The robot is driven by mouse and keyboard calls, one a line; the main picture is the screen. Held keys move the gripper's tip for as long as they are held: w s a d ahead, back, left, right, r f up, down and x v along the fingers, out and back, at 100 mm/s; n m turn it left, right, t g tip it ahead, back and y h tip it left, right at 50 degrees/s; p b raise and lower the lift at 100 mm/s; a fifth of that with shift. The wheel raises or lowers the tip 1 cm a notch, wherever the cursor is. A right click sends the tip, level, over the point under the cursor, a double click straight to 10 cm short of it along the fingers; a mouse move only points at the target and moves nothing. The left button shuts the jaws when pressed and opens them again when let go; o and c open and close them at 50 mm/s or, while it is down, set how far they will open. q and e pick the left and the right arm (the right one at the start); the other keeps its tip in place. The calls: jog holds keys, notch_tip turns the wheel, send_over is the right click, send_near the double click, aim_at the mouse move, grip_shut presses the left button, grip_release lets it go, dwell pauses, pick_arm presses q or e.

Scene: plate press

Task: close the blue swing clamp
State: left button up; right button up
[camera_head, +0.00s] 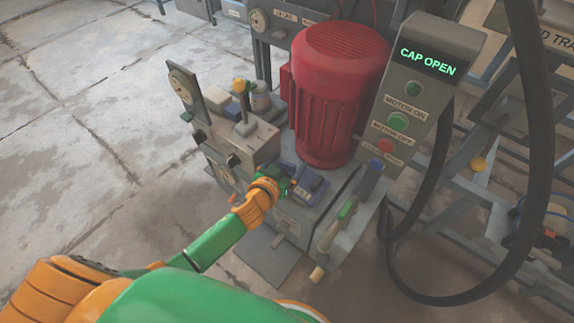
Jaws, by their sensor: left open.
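The blue swing clamp (312,184) appears as a small dark blue part on the top of the grey press, just in front of the red motor. I cannot tell its exact swing position. My left gripper (288,187), at the end of the green and orange arm, is open right beside the left side of this blue part. Its fingers are small and partly hidden, so I cannot tell whether they touch it. The display (428,62) on the control panel reads CAP OPEN. My right gripper is out of view.
The large red motor (337,95) stands behind the clamp. A block with a yellow-knobbed lever (240,100) is on the left. A black hose (540,190) hangs at right. Open floor (90,130) lies left.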

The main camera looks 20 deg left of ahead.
pick_arm(q)
jog(key=c, duration=1.4)
jog(key=shift+r, duration=0.1)
jog(key=shift+r+m+g+h+p, duration=0.2)
jog(key=shift+m+g+h+p, duration=0.1)
jog(key=shift+m+h+p, duration=0.8)
jog(key=shift+f+m+h, duration=0.15)
jog(key=shift+m+h, duration=0.15)
jog(key=shift+h, duration=0.1)
jog(key=shift+f, duration=0.15)
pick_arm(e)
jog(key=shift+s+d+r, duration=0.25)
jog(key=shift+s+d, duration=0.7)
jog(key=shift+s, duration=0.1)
pick_arm(q)
jog(key=shift+o, duration=0.2)
jog(key=o, duration=1.4)
jog(key=shift+c, duration=0.2)
